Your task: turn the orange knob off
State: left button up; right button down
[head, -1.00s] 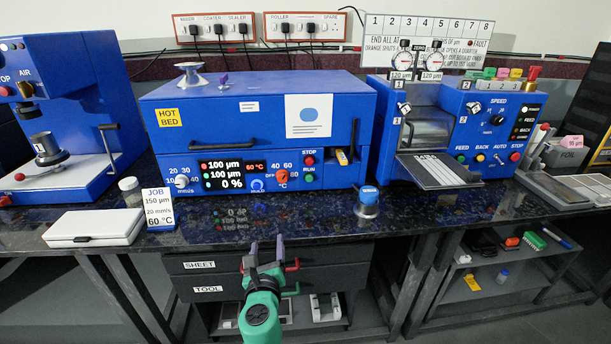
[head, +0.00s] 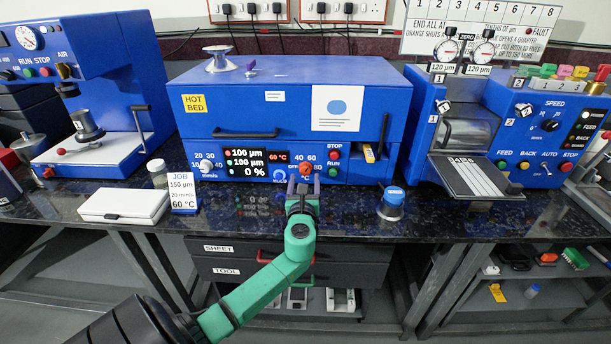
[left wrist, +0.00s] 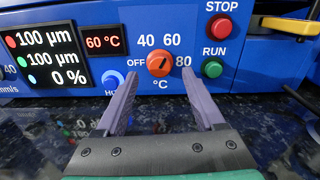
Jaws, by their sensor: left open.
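The orange knob (head: 305,171) is on the front panel of the blue hot bed (head: 270,95), right of the red "60 °C" readout (head: 279,157). In the left wrist view the knob (left wrist: 159,63) sits among the marks OFF, 40, 60 and 80. Its dark mark looks slanted toward the upper right, away from OFF. My left gripper (head: 304,183) is open and empty in front of the knob. In the left wrist view its two purple fingers (left wrist: 159,78) point at the panel, one either side of the knob and seemingly short of it. My right gripper is not in view.
The green RUN button (left wrist: 212,68) and red STOP button (left wrist: 219,27) are close right of the knob. A blue knob (left wrist: 113,83) is close to the left finger. A blue-capped jar (head: 392,203) stands on the dark counter to the right.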

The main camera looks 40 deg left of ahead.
aim_at(305, 169)
pick_arm(q)
jog(key=shift+x, duration=1.45)
grip_shut()
